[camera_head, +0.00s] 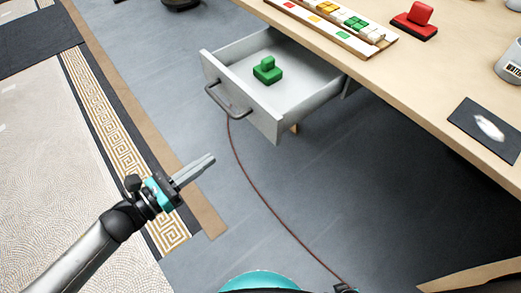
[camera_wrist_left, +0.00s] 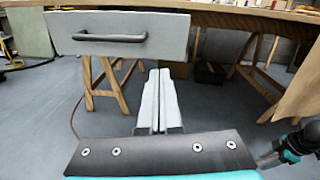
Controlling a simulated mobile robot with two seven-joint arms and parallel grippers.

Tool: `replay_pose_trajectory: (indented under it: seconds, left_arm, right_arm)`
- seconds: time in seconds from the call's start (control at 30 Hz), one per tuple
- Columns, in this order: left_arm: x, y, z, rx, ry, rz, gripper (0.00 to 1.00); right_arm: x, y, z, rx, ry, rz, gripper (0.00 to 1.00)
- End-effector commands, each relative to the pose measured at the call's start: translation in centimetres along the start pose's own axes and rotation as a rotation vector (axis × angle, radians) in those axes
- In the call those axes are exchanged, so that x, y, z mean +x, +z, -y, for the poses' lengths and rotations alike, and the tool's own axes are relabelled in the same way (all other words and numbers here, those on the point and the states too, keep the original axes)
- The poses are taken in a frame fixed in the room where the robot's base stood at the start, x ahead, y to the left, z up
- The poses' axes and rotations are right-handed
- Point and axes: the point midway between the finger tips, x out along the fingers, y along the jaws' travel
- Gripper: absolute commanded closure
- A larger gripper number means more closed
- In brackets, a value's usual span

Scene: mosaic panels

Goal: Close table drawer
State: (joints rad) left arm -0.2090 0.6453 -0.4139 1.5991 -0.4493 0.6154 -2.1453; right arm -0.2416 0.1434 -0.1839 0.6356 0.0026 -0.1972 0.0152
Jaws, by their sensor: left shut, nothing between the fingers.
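The table drawer (camera_head: 262,112) is pulled out from under the wooden tabletop (camera_head: 430,100). It is light grey with a dark bar handle (camera_head: 222,103) on its front. A green block piece (camera_head: 267,70) lies inside it. The drawer front (camera_wrist_left: 120,38) and handle (camera_wrist_left: 110,38) also show at the upper left of the left wrist view. My left gripper (camera_head: 212,158) is shut and empty, in front of the drawer and apart from it. My right gripper is not seen.
On the tabletop are a tile tray (camera_head: 330,27), a red block piece (camera_head: 415,20) and a dark mat with a white patch (camera_head: 488,127). A thin reddish cable (camera_head: 250,185) runs along the grey floor. Wooden trestle legs (camera_wrist_left: 104,85) stand below the table. The floor before the drawer is mostly free.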

Motion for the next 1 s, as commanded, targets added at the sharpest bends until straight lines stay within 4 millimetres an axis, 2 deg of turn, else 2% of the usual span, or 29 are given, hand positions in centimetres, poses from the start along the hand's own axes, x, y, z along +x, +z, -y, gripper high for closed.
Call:
replay_pose_trajectory:
  seconds: [0.13, 0.37, 0.67, 0.8, 1.0]
  left_arm:
    - [0.3, 0.8, 1.3, 0.130, -0.066, 0.024, 1.00]
    - [2.1, 1.1, 1.6, 0.147, -0.073, 0.031, 1.00]
    - [7.5, 1.2, 1.9, 0.145, -0.071, 0.031, 1.00]
    - [10.1, 1.3, 2.1, 0.143, -0.071, 0.031, 1.00]
    - [12.8, 1.2, 2.3, 0.143, -0.070, 0.028, 1.00]
  right_arm:
    - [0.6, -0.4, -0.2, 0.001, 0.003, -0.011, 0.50]
    - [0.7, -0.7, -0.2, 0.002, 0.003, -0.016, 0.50]
    - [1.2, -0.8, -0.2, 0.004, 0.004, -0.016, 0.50]
    - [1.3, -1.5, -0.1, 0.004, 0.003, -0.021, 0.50]
    - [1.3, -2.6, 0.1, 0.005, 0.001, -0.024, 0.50]
